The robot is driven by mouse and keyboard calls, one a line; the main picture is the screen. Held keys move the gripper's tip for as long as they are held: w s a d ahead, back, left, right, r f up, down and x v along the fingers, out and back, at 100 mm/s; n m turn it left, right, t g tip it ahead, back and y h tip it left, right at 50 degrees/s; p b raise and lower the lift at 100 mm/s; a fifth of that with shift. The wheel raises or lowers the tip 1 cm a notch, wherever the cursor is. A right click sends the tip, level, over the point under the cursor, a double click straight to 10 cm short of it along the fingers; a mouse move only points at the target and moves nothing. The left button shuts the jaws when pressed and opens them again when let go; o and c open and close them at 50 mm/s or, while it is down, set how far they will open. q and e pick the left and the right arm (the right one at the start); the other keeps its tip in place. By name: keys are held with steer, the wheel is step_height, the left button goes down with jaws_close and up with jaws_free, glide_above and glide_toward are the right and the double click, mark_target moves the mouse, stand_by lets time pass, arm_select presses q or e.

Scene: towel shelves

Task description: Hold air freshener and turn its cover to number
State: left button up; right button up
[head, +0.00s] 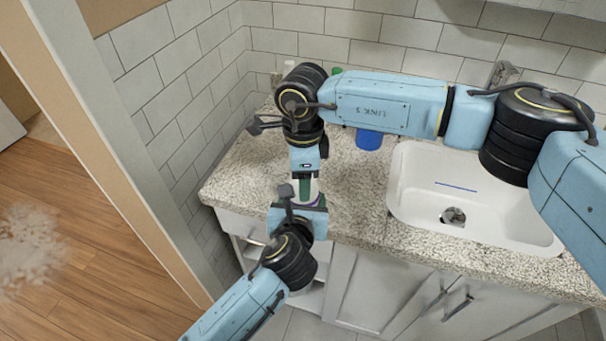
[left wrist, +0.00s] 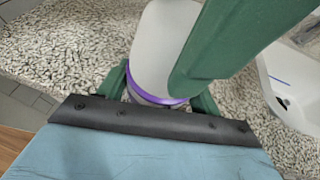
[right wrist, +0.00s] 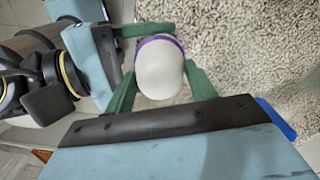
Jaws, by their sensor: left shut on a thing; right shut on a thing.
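The air freshener is white with a purple ring; its rounded white cover (right wrist: 160,70) shows in the right wrist view, and its white body with the purple ring (left wrist: 160,55) shows in the left wrist view. In the head view only a small part of it (head: 314,186) shows between my two grippers. My left gripper (head: 303,205) is shut on the air freshener from the front. My right gripper (head: 306,176) comes from behind and above and is shut on the cover. The green fingers of both grippers are very close together. Any number on the cover is not visible.
The granite counter (head: 350,215) lies under both grippers. A white sink (head: 405,205) with a blue-purple strip in it is to the right. A blue cup-like object (head: 369,139) stands behind. The tiled wall (head: 190,110) is close on the left.

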stand_by(0.3)
steer(key=o, duration=1)
steer(key=shift+s, duration=0.1)
step_height(320, 180, up, 8)
steer(key=shift+r, duration=0.1)
arm_select(q)
steer(key=o, duration=1.2)
